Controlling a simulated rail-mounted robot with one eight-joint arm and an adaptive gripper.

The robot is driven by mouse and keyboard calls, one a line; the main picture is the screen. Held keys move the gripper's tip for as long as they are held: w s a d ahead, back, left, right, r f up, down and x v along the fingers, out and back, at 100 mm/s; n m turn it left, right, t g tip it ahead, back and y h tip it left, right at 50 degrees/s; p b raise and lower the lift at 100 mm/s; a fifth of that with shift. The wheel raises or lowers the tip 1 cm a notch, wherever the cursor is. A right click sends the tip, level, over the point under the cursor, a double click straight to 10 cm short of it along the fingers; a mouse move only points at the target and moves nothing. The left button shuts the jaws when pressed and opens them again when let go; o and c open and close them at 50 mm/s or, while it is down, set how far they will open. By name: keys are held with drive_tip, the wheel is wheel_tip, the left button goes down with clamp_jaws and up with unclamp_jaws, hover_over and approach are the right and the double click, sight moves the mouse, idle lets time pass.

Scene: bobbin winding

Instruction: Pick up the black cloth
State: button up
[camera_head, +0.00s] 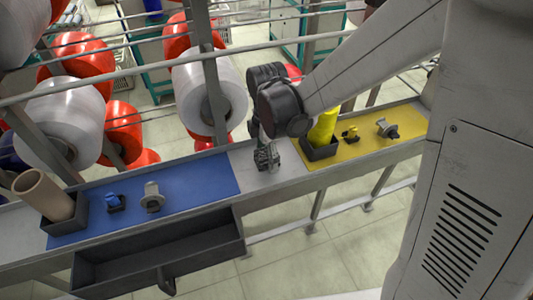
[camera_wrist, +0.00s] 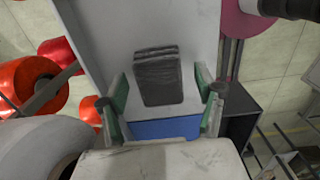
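The black cloth (camera_wrist: 158,78) is a small folded, dark grey-black stack in the wrist view. It lies flat on the bare grey surface of the shelf (camera_wrist: 100,30). My gripper (camera_wrist: 162,92) is open, with green-padded fingers on the left and right of the cloth in the picture and clear gaps on both sides. The cloth is not held; I cannot tell the exact height of the fingers above it. In the head view my gripper (camera_head: 267,158) points down over the grey stretch between the blue and yellow mats, and I cannot clearly make out the cloth there.
The blue mat (camera_head: 195,185) carries a beige tube in a dark holder (camera_head: 62,222) and small parts. The yellow mat (camera_head: 365,155) carries a yellow tube (camera_head: 322,128) close to my gripper. An open dark drawer (camera_head: 155,255) hangs below. Large bobbins (camera_head: 205,95) stand behind.

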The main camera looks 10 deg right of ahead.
drive_tip(key=c, duration=1.2)
drive_tip(key=shift+r, duration=0.15)
drive_tip(key=shift+r, duration=0.55)
wheel_tip(320, 180, up, 3)
drive_tip(key=shift+f, duration=0.1)
drive_tip(key=s+a+r, duration=0.2)
drive_tip(key=a, duration=0.1)
drive_tip(key=s+a+r, duration=0.2)
drive_tip(key=s+a, duration=0.1)
drive_tip(key=s+a+r+b, duration=0.1)
drive_tip(key=s+a+r, duration=0.1)
drive_tip(key=a+r, duration=0.1)
drive_tip(key=shift+s, duration=0.3)
